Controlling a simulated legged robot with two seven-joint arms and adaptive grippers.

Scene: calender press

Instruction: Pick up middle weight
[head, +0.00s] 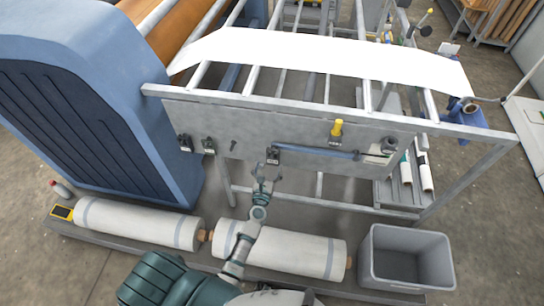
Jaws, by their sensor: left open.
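My left gripper (267,171) is open and empty, its fingers pointing up toward the grey front panel of the press. Just above its fingertips is a small dark block (273,154) on the panel, at the left end of a blue-grey bar (315,151). I cannot tell whether the fingers touch it. Two similar dark blocks (185,142) (209,146) sit further left on the panel. A yellow-topped piece (337,129) stands to the right. No label shows which of these is the middle weight. My right gripper is not in view.
Two white rolls (135,223) (290,251) lie on a low platform below the panel. An empty grey bin (405,258) stands at the right. The blue machine housing (90,100) rises at the left. A white sheet (320,55) lies across the frame above.

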